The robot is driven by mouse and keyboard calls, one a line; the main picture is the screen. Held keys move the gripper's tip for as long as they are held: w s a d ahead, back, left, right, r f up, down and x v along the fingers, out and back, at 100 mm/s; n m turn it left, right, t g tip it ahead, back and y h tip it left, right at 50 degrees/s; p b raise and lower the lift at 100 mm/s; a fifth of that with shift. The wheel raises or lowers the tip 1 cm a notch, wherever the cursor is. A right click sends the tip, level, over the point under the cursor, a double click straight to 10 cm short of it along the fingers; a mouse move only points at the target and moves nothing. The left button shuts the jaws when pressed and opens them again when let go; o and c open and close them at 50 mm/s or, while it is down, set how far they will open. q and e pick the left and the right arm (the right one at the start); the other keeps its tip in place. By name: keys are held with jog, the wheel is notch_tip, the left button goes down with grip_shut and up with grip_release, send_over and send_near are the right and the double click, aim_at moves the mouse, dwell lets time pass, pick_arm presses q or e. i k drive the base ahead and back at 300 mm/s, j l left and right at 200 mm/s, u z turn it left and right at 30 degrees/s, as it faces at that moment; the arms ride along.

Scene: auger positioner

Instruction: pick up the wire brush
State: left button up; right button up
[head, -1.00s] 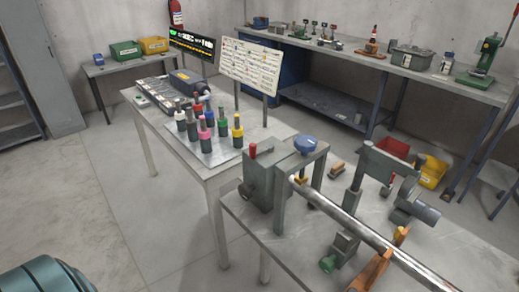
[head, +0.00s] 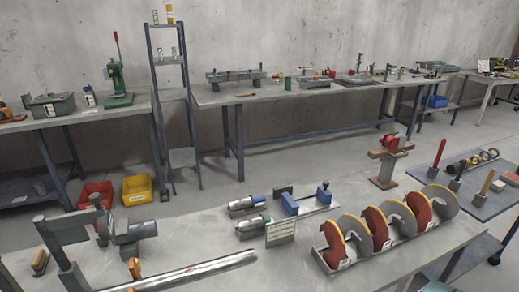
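No tool is plainly recognizable as the wire brush. A small wooden-backed block (head: 40,262) that could be a brush lies at the left end of the near bench (head: 190,258), beside the grey clamp stand (head: 62,232). A thin brownish item (head: 245,96) lies on the back bench (head: 280,92), too small to identify. A brown item (head: 10,113) on the left bench is also unclear. Neither of my grippers is in view.
A steel bar (head: 190,272) lies along the near bench's front. A rack of red and grey discs (head: 372,235) stands right of it. Red (head: 95,194) and yellow (head: 137,190) bins sit on the floor. A ladder-like rack (head: 180,157) stands behind.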

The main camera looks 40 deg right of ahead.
aim_at(491, 174)
jog(key=z, duration=1.5)
jog(key=i+l+z, duration=0.5)
jog(key=l+z, duration=0.25)
jog(key=i+l+z, duration=0.35)
jog(key=i+l, duration=0.15)
jog(key=i, duration=0.15)
jog(key=u, duration=2.8)
jog(key=z, duration=2.8)
